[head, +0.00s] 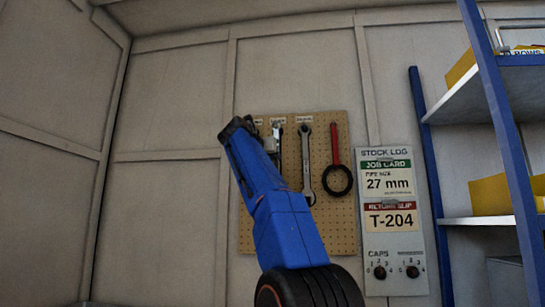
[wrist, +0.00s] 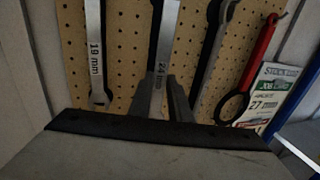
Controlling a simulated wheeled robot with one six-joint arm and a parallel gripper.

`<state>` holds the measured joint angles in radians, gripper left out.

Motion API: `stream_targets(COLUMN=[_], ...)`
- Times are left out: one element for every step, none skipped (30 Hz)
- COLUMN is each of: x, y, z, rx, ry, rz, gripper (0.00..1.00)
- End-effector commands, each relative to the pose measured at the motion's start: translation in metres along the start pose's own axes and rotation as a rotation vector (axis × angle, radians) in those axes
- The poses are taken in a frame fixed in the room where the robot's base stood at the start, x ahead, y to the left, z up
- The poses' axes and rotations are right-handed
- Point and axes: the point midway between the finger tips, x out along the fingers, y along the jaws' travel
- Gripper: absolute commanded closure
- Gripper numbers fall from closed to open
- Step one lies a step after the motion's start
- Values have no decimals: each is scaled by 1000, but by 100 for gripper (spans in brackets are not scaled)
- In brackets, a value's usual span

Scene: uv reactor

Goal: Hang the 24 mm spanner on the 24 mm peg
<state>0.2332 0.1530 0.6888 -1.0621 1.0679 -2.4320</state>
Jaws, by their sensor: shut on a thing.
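The spanner marked 24 mm (wrist: 162,68) stands upright in the middle of the wrist view, in front of the pegboard (wrist: 127,50). My gripper (wrist: 160,95) is shut on its lower shaft. In the head view my blue arm reaches up to the pegboard (head: 335,232), and my gripper (head: 273,143) is mostly hidden behind the arm. The upper ends of the spanner and the 24 mm peg are out of the wrist view, so I cannot tell whether the spanner is on the peg.
A 19 mm spanner (wrist: 95,55) hangs left of the held one. Another spanner (head: 307,160) and a red-handled ring tool (head: 336,160) hang to the right. Further right are a stock log panel (head: 391,250) and a blue-framed shelf (head: 497,100). The wall left of the board is clear.

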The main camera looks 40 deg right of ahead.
Motion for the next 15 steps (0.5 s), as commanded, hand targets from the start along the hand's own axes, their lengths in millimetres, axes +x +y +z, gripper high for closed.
stream_targets(x=[3, 4, 6, 7, 9, 10, 11, 12, 14, 15, 16, 17, 18, 18, 19], y=[1, 2, 2, 2, 2, 2, 3, 3, 3, 3, 4, 4, 4, 4, 4], z=[-1, -1, -1, -1, -1, -2, -2, -3, -4, -4, -5, -6, -6, -6, -7], rx=[0, 0, 0, 1, 1, 1, 0, 0, 0, 0, 0, 0, 0, 0, 0], ry=[0, 0, 0, 0, 0, 0, 0, 0, 0, 0, 0, 0, 0, 0, 0], rz=[0, 0, 0, 0, 0, 0, 0, 0, -1, -1, -1, -1, -1, -1, -1], gripper=[100, 100, 100, 100, 100, 100, 100, 100, 100, 100, 100, 100, 100, 100, 100])
